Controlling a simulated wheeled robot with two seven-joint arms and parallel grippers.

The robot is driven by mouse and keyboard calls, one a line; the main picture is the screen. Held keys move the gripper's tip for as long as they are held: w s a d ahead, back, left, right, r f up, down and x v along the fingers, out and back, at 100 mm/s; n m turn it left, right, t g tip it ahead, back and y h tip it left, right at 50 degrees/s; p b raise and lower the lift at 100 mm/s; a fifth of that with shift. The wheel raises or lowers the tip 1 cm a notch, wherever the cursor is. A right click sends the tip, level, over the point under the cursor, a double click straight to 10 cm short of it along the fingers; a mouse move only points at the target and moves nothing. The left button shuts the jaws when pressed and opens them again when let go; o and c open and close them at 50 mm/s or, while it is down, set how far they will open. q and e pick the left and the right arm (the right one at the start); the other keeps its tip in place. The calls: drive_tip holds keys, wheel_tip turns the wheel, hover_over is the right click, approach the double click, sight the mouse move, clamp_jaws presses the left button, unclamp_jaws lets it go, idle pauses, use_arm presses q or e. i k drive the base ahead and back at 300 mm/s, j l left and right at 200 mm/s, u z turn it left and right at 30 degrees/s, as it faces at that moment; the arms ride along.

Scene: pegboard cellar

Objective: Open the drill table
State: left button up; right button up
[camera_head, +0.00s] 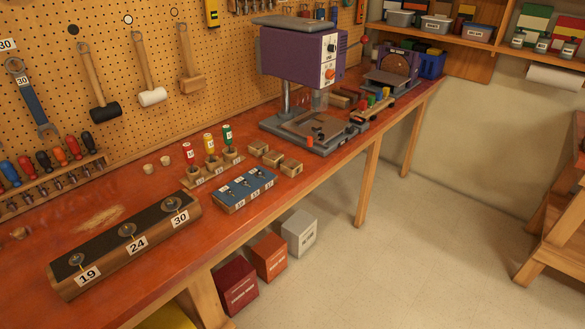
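The drill press stands on the red-brown workbench, with a purple head (304,58) on a grey column. Its front panel (328,62) carries a dark knob and an orange knob. The drill table (313,130) is the flat grey and brown plate at its base, under a clear guard-like part (319,101). A small orange knob (310,142) sits at the table's front edge. I cannot tell whether any part of the table is open. Neither of my grippers shows in the head view.
On the workbench (150,240) lie a long block labelled 19, 24, 30 (130,243), a blue bit holder (244,189) and small wooden blocks (272,158). A disc sander (395,68) stands behind right. Boxes (270,257) sit under the bench. The floor (430,210) right is clear.

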sight(302, 126)
drive_tip(key=i+l, duration=0.4)
drive_tip(key=l, duration=0.15)
drive_tip(key=i+l, duration=0.35)
drive_tip(key=l, duration=0.2)
drive_tip(key=z, duration=0.05)
